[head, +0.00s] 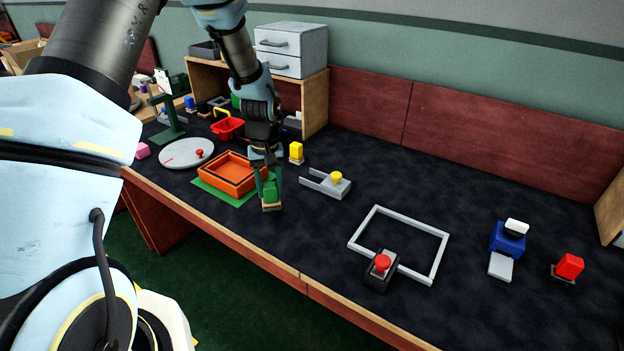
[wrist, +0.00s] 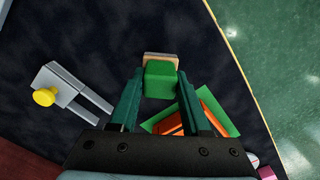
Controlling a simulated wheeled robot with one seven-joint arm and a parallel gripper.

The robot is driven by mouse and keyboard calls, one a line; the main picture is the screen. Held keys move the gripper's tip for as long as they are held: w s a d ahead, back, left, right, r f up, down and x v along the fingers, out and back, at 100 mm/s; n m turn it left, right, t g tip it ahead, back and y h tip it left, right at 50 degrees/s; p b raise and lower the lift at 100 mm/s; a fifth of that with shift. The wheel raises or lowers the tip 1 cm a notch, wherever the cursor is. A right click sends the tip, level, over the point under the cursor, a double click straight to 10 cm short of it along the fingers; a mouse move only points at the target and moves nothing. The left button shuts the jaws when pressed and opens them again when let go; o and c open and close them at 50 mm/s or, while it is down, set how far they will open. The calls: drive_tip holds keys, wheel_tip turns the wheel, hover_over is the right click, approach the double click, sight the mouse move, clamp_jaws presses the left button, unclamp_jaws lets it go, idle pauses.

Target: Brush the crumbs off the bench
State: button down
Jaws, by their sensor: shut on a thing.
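My gripper (head: 268,180) is shut on a green-handled brush (head: 270,196) with a tan base, near the front edge of the bench (head: 240,268). In the wrist view the green handle (wrist: 160,80) sits between my two dark green fingers, with the tan strip beyond it. The brush is low over the bench top; I cannot tell whether it touches. The bench top is dark and mottled, and I cannot make out any crumbs on it.
An orange tray (head: 228,190) on a green mat (head: 203,186) lies just left of the brush. A grey forked fixture with a yellow knob (head: 336,177) is to the right. Farther right are a grey square frame (head: 441,258) and a red-button box (head: 381,275). Bare bench lies between them.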

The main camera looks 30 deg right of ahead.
drive_tip(key=shift+r+p, duration=1.5)
drive_tip(key=shift+r, duration=1.05)
drive_tip(key=shift+f, duration=0.1)
